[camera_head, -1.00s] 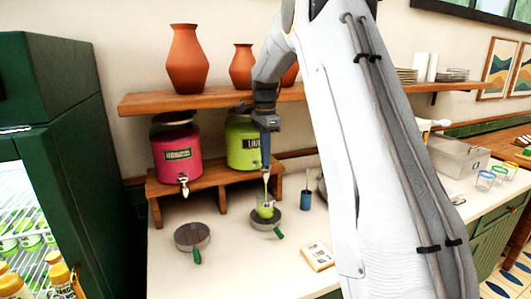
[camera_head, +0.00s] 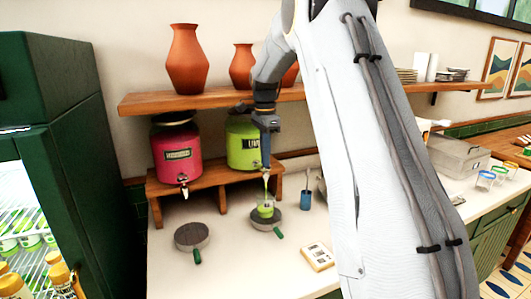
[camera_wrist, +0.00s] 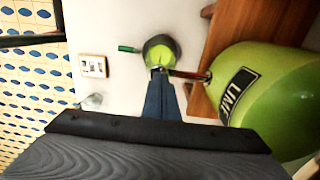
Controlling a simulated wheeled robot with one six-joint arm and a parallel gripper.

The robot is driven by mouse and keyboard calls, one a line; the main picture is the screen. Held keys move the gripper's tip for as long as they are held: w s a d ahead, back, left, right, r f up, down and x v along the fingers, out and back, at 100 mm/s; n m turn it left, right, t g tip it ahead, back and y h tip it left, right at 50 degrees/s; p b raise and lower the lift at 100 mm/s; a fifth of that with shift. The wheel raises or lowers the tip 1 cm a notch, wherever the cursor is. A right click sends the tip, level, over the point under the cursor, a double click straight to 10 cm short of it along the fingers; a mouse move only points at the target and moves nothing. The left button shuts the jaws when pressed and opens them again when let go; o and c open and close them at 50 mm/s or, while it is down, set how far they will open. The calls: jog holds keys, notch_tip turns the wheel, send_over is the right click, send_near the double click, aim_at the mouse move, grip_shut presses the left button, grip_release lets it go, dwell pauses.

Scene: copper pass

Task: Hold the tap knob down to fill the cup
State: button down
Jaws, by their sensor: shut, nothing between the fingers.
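The green lime dispenser (camera_head: 240,147) stands on the wooden stand; its label shows in the wrist view (camera_wrist: 239,92). My gripper (camera_head: 266,168) is shut and empty, pointing down at the front of this dispenser, with its tips at the tap (camera_wrist: 186,74). The knob itself is hidden by my fingertips, so I cannot tell how far down it is. Green liquid shows in the cup, and a pale green stream appears between tap and cup.
The wooden shelf (camera_head: 215,96) with terracotta vases is above. A blue cup (camera_head: 305,200) and a small card (camera_head: 317,257) are to the right.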

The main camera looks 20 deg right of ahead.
jog(key=shift+s+f, duration=0.15)
jog(key=shift+f, duration=0.25)
jog(key=shift+r+p, duration=0.3)
jog(key=shift+r, duration=0.1)
notch_tip(320, 180, up, 14)
jog(key=b, duration=0.2)
jog(key=shift+w, duration=0.35)
jog(key=s+a+f+n+b, duration=0.2)
jog(key=s+a+f+n, duration=0.2)
jog(key=s+f, duration=0.6)
jog(key=s+a+f+n+t+b, duration=0.1)
jog(key=s+a+f+n+b, duration=0.1)
jog(key=s+a+f+n, duration=0.3)
jog(key=s+a+f+n+b, duration=0.2)
jog(key=s+a+f+n, duration=0.2)
jog(key=s+f+n, duration=0.5)
jog(key=shift+s+a+f+t, duration=0.1)
jog(key=shift+s+f, duration=0.85)
jog(key=shift+f, duration=0.6)
jog(key=shift+s+a+f+t, duration=0.1)
jog(key=shift+s+f, duration=0.9)
jog(key=shift+f, duration=0.55)
jog(key=shift+s+f+t, duration=0.1)
jog(key=shift+s+f, duration=0.85)
jog(key=shift+f, duration=0.6)
